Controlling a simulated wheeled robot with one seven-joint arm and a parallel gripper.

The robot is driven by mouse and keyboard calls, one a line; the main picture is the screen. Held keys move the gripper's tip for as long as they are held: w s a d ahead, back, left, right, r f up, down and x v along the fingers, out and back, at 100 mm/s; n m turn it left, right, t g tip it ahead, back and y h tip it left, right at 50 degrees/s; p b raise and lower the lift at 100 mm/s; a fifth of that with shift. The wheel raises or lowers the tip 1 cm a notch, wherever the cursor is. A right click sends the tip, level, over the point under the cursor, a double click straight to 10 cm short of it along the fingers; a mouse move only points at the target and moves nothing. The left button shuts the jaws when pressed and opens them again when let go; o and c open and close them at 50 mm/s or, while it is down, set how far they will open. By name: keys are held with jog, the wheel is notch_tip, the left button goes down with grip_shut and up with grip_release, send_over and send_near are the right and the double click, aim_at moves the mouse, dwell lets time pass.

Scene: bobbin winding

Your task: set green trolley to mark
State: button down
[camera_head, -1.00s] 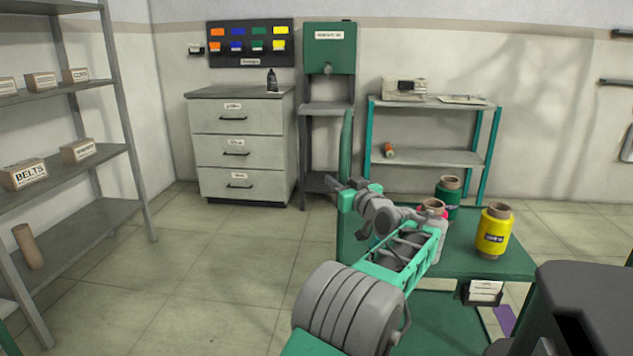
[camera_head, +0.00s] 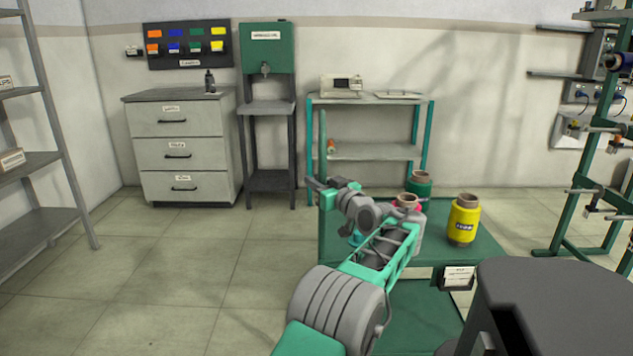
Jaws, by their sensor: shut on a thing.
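The green trolley (camera_head: 484,250) stands in front of me, right of centre, with a lower deck (camera_head: 425,315) and a label holder on its front edge. Its upright green end (camera_head: 322,150) rises at the left. My gripper (camera_head: 319,186) is shut on this upright end; my arm hides part of the contact and of the deck. I cannot make out a floor mark.
A grey drawer cabinet (camera_head: 180,155), a green-headed stand (camera_head: 267,50) and a teal-legged shelf (camera_head: 365,151) line the back wall. A grey rack (camera_head: 35,160) is at left, a green machine frame (camera_head: 570,190) at right. Open floor (camera_head: 190,270) lies left of the trolley.

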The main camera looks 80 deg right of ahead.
jog(key=shift+s+r, duration=0.15)
jog(key=shift+s, duration=0.05)
jog(key=c, duration=1.3)
grip_release()
jog(key=shift+o, duration=0.2)
jog(key=p+v, duration=0.1)
jog(key=v, duration=0.6)
jog(key=shift+s+a, duration=0.25)
